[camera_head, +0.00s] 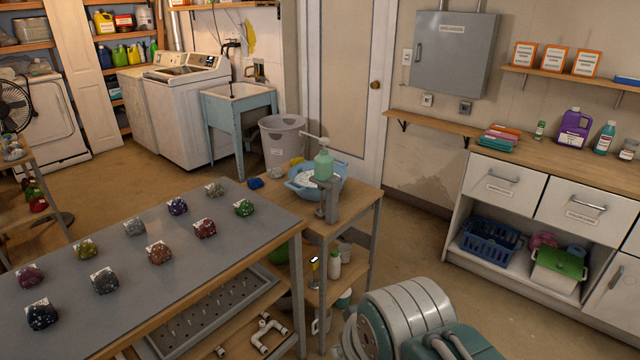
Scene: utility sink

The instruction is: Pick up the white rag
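No white rag can be made out for certain. A light blue basin (337,184) stands on the small wooden side table, with something white (305,180) inside it. I cannot tell whether that is cloth. My gripper is not in view; only teal and silver parts, apparently of my own body, show at the bottom.
A grey-topped table (130,275) holds rows of labelled coloured rocks. A utility sink (238,92) and washer (190,115) stand behind. A white counter (490,175) with shelves runs along the right. Bare floor (410,240) lies between the side table and counter.

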